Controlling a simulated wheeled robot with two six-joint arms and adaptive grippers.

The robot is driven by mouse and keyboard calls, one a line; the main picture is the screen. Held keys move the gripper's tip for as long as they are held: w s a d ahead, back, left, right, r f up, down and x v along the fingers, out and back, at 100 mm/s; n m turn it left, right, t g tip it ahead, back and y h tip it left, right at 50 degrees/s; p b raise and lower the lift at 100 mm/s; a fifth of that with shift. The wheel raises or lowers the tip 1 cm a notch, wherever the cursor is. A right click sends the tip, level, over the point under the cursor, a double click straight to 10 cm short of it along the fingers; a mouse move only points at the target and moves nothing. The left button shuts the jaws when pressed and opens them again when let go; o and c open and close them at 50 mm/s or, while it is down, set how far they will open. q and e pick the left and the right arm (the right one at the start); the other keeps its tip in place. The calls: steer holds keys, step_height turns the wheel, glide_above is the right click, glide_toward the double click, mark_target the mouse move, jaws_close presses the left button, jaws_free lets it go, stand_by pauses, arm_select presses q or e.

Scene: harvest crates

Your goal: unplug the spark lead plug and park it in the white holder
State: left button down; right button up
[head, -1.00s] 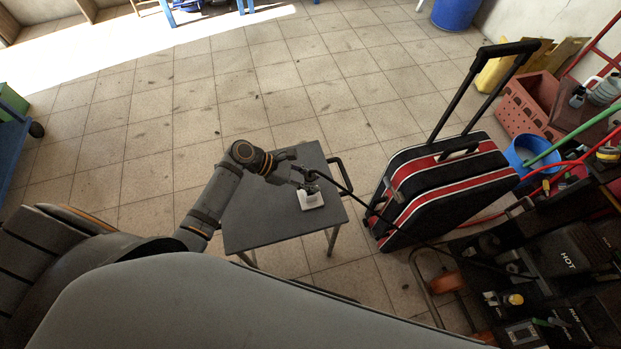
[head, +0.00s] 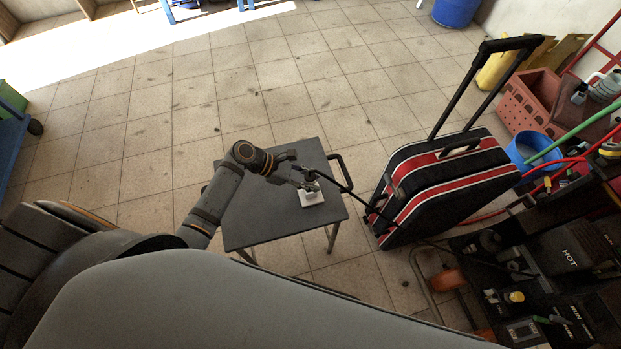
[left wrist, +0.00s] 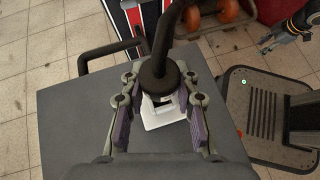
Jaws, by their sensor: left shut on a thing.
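The white holder (head: 313,197) stands on the small grey table; in the left wrist view its white plate (left wrist: 155,119) shows beneath the plug. The spark lead plug (left wrist: 159,78) is black, with a thick black lead rising from its top. My left gripper (head: 302,174) is at the holder, shut on the plug; its purple-padded fingers lie on both sides of it in the left wrist view (left wrist: 160,128). The plug's lower end is partly hidden, so I cannot tell whether it is seated. A gripper-like shape, perhaps my right gripper (left wrist: 272,42), shows at the upper right there.
The grey table (head: 262,215) has bare room left of the holder. A black and red suitcase (head: 437,172) with a raised handle stands to its right. The dark lead runs from the plug toward the suitcase. Dark machinery (head: 565,255) and hoses crowd the lower right.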

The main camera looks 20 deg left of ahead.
arm_select(q)
steer(key=shift+f+b, duration=0.5)
steer(key=shift+f, duration=0.8)
steer(key=c, duration=0.9)
jaws_free()
steer(key=v, duration=1.2)
steer(key=shift+d+r, duration=0.1)
